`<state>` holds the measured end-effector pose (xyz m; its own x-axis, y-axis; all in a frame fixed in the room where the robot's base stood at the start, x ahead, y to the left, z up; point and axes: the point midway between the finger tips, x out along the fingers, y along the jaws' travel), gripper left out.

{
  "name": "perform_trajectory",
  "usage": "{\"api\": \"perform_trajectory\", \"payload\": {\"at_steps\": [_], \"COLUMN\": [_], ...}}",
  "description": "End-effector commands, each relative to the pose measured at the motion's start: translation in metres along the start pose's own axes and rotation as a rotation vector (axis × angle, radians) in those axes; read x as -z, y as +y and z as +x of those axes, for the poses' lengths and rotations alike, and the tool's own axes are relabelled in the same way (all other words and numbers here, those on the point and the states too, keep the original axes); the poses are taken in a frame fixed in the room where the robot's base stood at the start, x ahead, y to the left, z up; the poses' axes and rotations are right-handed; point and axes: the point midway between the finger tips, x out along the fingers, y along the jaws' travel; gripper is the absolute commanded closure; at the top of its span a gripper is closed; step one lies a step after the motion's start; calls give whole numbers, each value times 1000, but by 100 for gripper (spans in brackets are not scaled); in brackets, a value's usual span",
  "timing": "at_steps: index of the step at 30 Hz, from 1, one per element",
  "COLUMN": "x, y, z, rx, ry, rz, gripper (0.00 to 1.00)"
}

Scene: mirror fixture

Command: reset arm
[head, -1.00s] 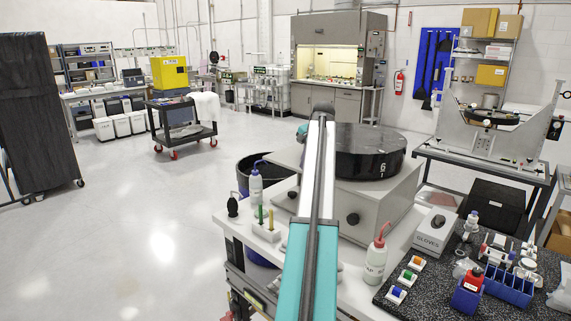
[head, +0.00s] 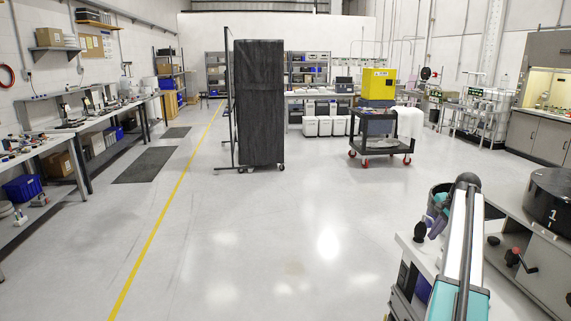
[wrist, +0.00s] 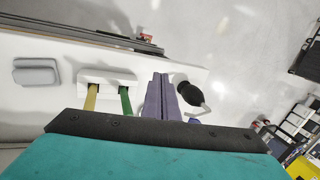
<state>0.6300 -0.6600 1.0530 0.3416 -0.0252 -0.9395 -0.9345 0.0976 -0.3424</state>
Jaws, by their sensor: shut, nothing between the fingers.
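My gripper (wrist: 162,84) shows in the wrist view as two purple fingers pressed together, with nothing between them. Whether the fingertips touch anything is unclear. In the head view my arm reaches in from the lower right. Purple parts of my gripper (head: 438,216) show just left of the arm, close to the black bulb (head: 420,231).
A grey machine with a black drum (head: 551,200) marked 1 stands right of my arm. A black cart (head: 381,140) and a dark covered rack (head: 259,105) stand farther back. Open floor lies left of the bench, crossed by a yellow line (head: 168,217).

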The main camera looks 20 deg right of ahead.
Motion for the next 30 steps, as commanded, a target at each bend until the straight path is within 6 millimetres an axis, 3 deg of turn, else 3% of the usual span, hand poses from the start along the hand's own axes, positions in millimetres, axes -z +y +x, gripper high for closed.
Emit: {"api": "perform_trajectory", "payload": {"at_steps": [1, 3, 10, 17, 23, 30], "x": [-20, -44, -126, -212, -288, -379], "y": [-3, -5, -3, 14, 43, 94], "z": [23, 50, 131, 206, 264, 325], "rx": [-15, -35, -101, -174, -242, -328], "ry": [-22, -47, -122, -191, -245, -307], "rz": [-19, -40, -112, -193, -276, -392], "gripper": [100, 100, 100, 100, 100, 100]}}
